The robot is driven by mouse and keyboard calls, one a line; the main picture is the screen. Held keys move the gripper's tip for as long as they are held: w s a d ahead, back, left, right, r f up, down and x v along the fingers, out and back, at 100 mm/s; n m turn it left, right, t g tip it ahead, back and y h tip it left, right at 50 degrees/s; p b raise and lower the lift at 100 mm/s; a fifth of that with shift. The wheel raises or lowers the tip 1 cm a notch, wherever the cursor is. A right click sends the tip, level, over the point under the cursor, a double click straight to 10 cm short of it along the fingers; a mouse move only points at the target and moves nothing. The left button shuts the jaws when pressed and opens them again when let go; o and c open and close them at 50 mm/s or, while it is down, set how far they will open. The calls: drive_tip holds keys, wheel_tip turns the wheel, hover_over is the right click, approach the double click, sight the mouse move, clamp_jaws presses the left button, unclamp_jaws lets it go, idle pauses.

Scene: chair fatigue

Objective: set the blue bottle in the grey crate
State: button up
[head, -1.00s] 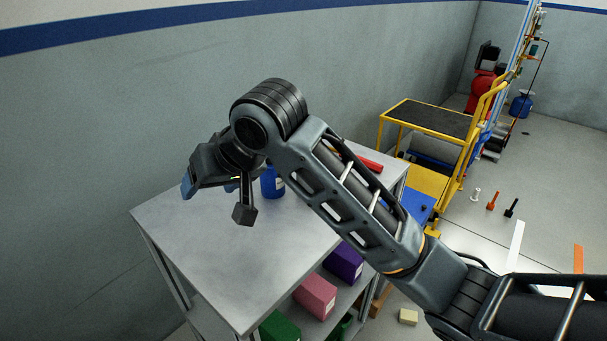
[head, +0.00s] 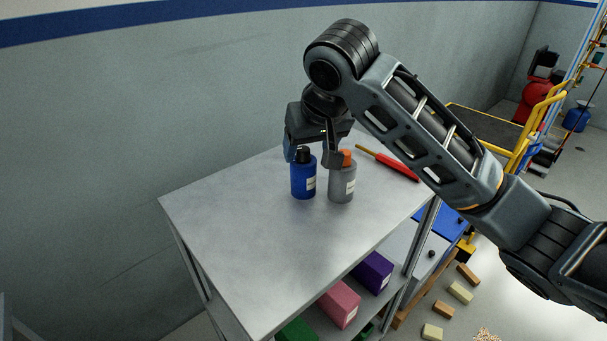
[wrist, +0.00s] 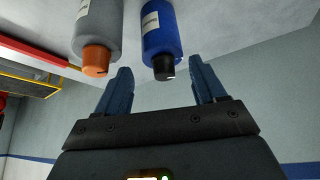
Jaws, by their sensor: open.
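The blue bottle (head: 303,180) with a black cap stands upright on the grey tabletop (head: 240,225). My gripper (head: 311,160) is open and points down at it, one finger on each side of the cap area. In the wrist view the blue bottle (wrist: 162,32) lies between the open fingers of my gripper (wrist: 160,72), its cap near fingertip level. I cannot tell whether a finger touches it. I cannot make out the grey crate in either view.
A grey bottle (head: 342,185) with an orange cap stands close to the right of the blue one, beside my right finger. A red-handled tool (head: 392,165) lies behind it. Pink (head: 340,304) and purple (head: 372,273) boxes are on the lower shelf. The near tabletop is clear.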

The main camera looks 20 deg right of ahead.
sight(302, 164)
drive_tip(key=shift+x, duration=3.5)
drive_tip(key=shift+a, duration=0.2)
drive_tip(key=shift+r, duration=0.1)
drive_tip(key=c, duration=1.2)
